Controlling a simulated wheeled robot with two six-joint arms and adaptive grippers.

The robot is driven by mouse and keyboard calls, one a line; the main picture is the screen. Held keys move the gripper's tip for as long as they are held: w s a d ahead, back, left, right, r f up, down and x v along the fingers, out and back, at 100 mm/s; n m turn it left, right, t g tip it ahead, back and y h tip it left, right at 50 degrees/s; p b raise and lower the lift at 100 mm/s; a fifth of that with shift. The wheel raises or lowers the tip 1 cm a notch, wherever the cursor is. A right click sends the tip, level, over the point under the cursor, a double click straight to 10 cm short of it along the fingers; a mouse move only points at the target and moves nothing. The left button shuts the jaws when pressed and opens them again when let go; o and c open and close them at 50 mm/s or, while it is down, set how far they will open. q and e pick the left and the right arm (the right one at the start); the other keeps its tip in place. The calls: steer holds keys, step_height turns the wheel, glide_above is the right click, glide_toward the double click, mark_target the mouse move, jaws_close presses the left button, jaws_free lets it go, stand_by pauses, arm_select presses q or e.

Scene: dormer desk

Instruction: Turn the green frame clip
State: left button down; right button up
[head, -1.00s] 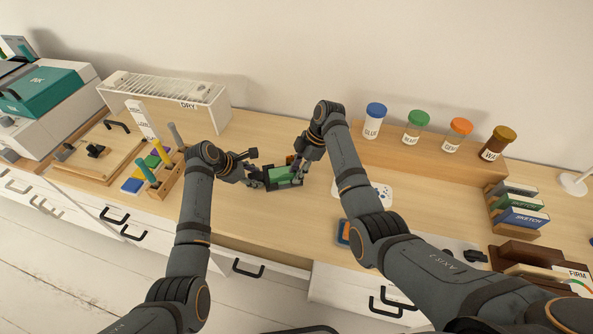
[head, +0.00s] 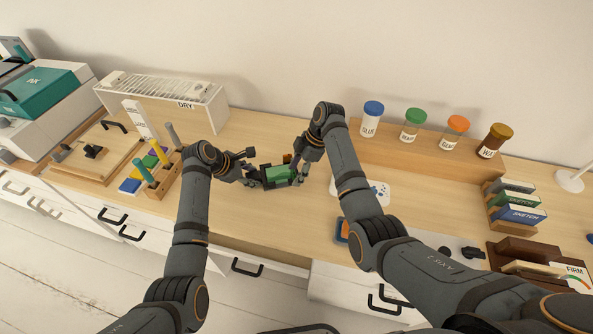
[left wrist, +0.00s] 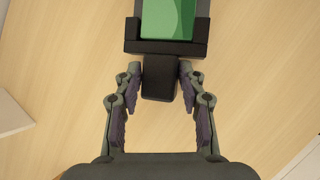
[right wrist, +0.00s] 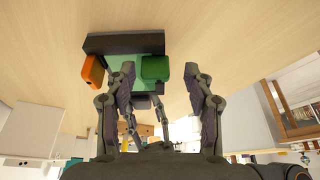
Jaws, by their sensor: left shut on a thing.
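An orange clip (right wrist: 92,71) sits at the same frame's other side. My left gripper (left wrist: 161,72) is shut on the frame's black tab (left wrist: 160,85). My right gripper (right wrist: 160,72) is open, its fingers apart on either side of the green clip, with a visible gap on the right. Whether the left finger touches the clip I cannot tell.
A wooden holder with colored tools (head: 163,180) stands left of my left arm. A white drying rack (head: 165,98) stands behind. Several lidded jars (head: 413,125) stand on a wooden riser at right. A white palette (head: 376,192) lies near my right arm.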

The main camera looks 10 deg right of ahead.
arm_select(q)
steer(key=shift+a+f, duration=0.1)
steer(key=shift+f, duration=0.05)
arm_select(e)
steer(key=shift+a+r, duration=0.1)
steer(key=shift+w+r, duration=0.1)
steer(key=shift+r, duration=0.25)
steer(key=v, duration=0.6)
steer(key=shift+d+r, duration=0.3)
steer(key=shift+d, duration=0.05)
arm_select(q)
steer(key=c, duration=1.2)
jaws_free()
steer(key=o, duration=0.5)
